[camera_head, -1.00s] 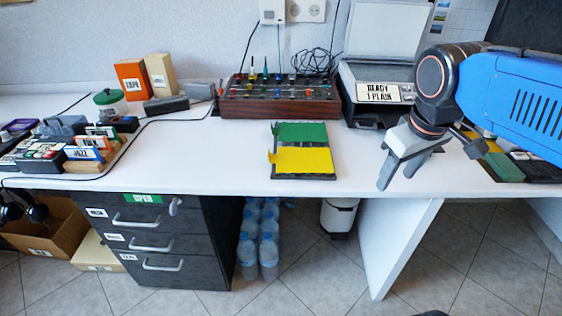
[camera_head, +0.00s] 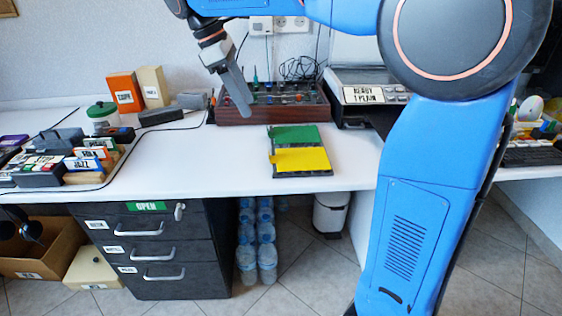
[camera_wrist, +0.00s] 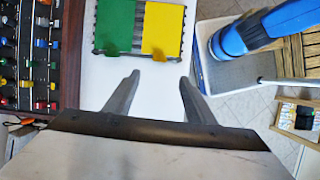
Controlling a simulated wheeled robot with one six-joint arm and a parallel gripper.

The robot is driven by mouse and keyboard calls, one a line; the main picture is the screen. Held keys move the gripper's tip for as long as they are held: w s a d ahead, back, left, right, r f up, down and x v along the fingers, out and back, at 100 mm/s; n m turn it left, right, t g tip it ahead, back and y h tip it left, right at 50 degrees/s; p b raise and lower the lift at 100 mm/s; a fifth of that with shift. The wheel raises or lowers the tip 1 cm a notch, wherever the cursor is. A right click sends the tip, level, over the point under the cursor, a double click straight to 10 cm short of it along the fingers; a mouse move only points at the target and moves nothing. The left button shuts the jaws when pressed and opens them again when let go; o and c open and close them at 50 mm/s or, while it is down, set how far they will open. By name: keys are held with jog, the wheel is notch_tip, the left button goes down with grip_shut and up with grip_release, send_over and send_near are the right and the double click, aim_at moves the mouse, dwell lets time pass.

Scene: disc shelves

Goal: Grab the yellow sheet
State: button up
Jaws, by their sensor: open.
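The yellow sheet (camera_head: 303,160) lies flat on a dark rack (camera_head: 305,174) near the front edge of the white table, beside a green sheet (camera_head: 294,136). In the wrist view the yellow sheet (camera_wrist: 161,27) is at the top, right of the green sheet (camera_wrist: 115,25), with a small tab at its near end. My gripper (camera_head: 243,106) is above the table, up and left of the sheets in the head view. In the wrist view my gripper (camera_wrist: 158,76) has its fingers apart with nothing between them, short of the sheets.
A wooden panel (camera_head: 270,115) with knobs stands behind the sheets. A machine labelled "READY 1 PLAIN" (camera_head: 376,95) is at the back right. Signs in a holder (camera_head: 92,165) and a green-lidded jar (camera_head: 103,115) are at the left.

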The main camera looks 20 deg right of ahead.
jog(key=shift+n, duration=0.3)
jog(key=x, duration=1.6)
jog(key=shift+w+a+f, duration=0.1)
jog(key=shift+a+f, duration=0.2)
jog(key=shift+f, duration=0.15)
jog(key=c, duration=1.1)
